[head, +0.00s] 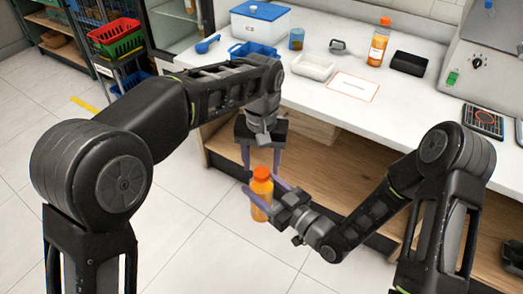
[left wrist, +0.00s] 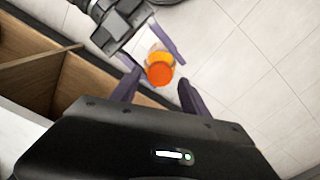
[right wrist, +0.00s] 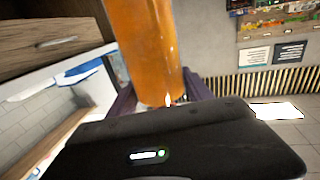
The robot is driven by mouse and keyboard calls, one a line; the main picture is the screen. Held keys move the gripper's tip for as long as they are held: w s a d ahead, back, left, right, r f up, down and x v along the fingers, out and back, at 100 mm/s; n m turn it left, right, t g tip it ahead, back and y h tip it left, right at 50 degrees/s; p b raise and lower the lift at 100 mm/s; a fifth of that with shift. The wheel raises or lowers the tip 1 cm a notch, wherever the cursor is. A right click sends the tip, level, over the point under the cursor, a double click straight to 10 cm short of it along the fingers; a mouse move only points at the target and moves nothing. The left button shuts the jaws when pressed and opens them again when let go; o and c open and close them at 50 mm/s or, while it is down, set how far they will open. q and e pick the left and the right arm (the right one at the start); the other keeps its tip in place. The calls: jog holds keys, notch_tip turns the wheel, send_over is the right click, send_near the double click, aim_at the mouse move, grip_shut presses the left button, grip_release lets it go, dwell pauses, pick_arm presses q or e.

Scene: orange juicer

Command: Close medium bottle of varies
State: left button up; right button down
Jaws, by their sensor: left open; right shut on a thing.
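An orange bottle (head: 261,193) with an orange cap (head: 262,173) is held upright in the air in front of the counter. My right gripper (head: 268,190) is shut on the bottle's body. In the right wrist view the bottle (right wrist: 146,50) stands large between the fingers. My left gripper (head: 262,165) is above the bottle, pointing down, with its fingers open. In the left wrist view the cap (left wrist: 159,73) is seen from above, beyond the open fingertips (left wrist: 157,88). The cap sits on the bottle's top; how tight it is cannot be seen.
The white counter (head: 330,105) holds another orange bottle (head: 378,45), a white tray (head: 313,67), a black tray (head: 409,63), a blue basket (head: 253,50) and a blue-lidded box (head: 260,22). A grey machine (head: 480,55) stands at the right. The tiled floor below the bottle is clear.

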pick_arm(q)
jog(key=shift+f, duration=1.1)
grip_shut()
jog(key=shift+o, duration=0.8)
grip_release()
jog(key=shift+r, duration=0.15)
